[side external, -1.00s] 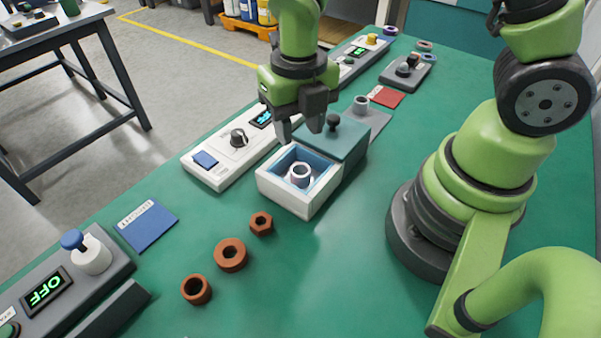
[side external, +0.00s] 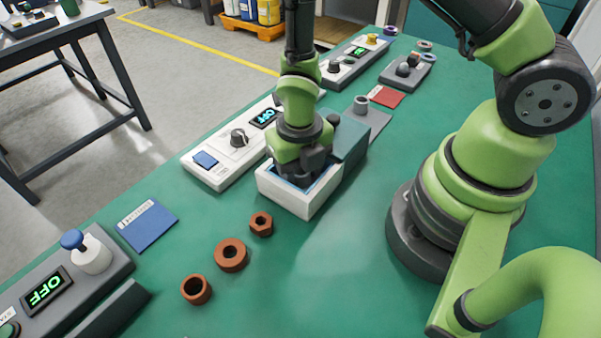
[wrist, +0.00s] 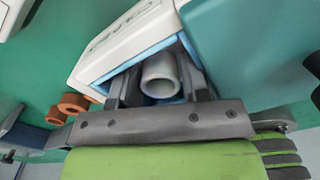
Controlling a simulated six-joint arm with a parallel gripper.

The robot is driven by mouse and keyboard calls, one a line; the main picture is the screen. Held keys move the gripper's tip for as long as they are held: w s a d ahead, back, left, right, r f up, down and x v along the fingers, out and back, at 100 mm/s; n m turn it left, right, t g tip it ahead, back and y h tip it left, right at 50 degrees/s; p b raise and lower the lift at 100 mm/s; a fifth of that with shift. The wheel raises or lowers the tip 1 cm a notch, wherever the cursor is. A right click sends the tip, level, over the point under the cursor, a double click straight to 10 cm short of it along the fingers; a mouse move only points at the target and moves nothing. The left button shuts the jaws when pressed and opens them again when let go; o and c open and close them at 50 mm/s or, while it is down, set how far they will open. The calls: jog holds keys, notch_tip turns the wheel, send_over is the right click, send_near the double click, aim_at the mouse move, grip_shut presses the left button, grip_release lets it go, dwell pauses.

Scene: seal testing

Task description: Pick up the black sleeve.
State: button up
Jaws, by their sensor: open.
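A short hollow sleeve (wrist: 160,75) stands inside an open white box (side external: 284,202) with a blue lining; it looks light grey with a darker bore, not black. The box wall also shows in the wrist view (wrist: 112,52). My gripper (side external: 298,172) is down in the box mouth and hides the sleeve in the side view. In the wrist view my gripper (wrist: 160,88) is open, one finger on each side of the sleeve; I cannot tell whether either touches it. No clearly black sleeve is in view.
A teal lid (side external: 350,136) with a dark knob sits beside the box opening. A white control unit (side external: 230,150) stands close behind the box. Orange-brown rings (side external: 231,254) lie in front. A blue pad (side external: 147,226) lies left; a red pad (side external: 386,97) lies behind.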

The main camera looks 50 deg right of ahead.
jog(key=c, duration=0.6)
